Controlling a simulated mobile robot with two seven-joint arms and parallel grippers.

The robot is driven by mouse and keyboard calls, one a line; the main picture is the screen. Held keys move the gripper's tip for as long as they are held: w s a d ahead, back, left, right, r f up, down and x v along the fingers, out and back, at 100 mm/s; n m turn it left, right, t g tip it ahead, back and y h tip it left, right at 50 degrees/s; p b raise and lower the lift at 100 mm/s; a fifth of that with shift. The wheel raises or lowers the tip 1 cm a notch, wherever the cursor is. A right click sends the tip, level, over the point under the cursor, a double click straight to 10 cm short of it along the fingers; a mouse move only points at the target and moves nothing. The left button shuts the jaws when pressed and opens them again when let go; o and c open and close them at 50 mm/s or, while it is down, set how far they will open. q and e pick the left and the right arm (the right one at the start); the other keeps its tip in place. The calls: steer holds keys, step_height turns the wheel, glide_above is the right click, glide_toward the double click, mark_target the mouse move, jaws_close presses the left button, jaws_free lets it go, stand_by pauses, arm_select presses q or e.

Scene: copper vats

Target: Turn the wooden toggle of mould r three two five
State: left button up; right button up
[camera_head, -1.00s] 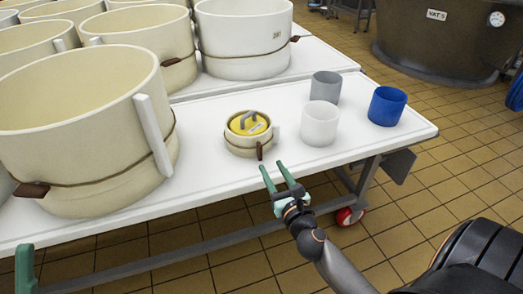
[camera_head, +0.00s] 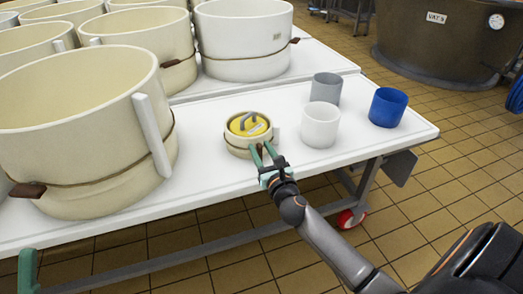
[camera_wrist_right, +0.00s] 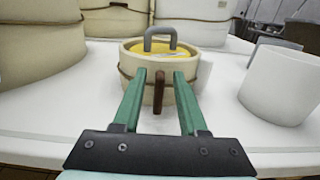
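The small cream mould (camera_head: 238,147) stands on the white table with a yellow lid (camera_head: 243,126) and a grey handle on top. Its tag is too small to read. Its brown wooden toggle (camera_wrist_right: 159,92) hangs at the near side of the mould in the right wrist view. My right gripper (camera_head: 263,151) is open at the mould's near side. In the right wrist view its green fingers (camera_wrist_right: 160,82) stand on either side of the toggle, with gaps visible. Of my left gripper, only a green finger (camera_head: 27,271) shows at the lower left edge.
A white cup (camera_head: 320,126), a grey cup (camera_head: 326,88) and a blue cup (camera_head: 388,106) stand right of the mould. A large cream mould (camera_head: 75,120) stands to the left, with more behind. The table's front edge lies under my right gripper.

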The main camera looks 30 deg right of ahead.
jaws_close()
arm_select(q)
steer(key=shift+r, duration=0.1)
stand_by(0.4)
